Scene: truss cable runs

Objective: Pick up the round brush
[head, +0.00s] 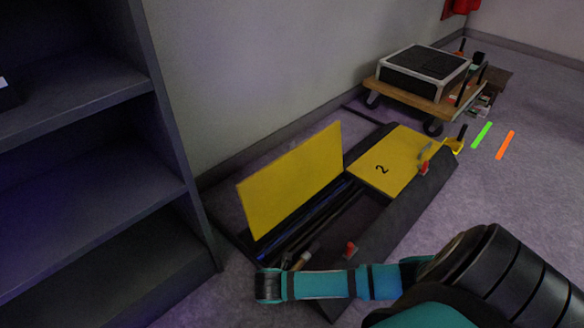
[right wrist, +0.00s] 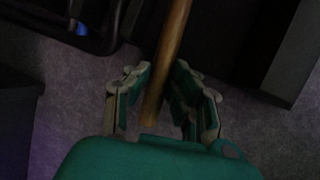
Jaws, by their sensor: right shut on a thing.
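The round brush shows as a wooden handle (right wrist: 172,62) that runs up between the fingers in the right wrist view; its bristle end cannot be made out. My right gripper (right wrist: 158,82) is shut on this handle. In the head view my right arm reaches in from the right, with its wrist at the near end of the open case (head: 399,217). A small piece of the wooden handle (head: 303,259) shows just beyond the wrist, at the case's open compartment. The fingers are mostly hidden there. My left gripper is not in view.
A yellow lid (head: 292,180) stands raised over the open compartment; another yellow lid marked 2 (head: 397,158) lies shut. A dark shelf (head: 95,170) stands left. A wooden cart (head: 410,98) carries a black box behind. Green (head: 482,134) and orange (head: 505,145) strips lie on open floor.

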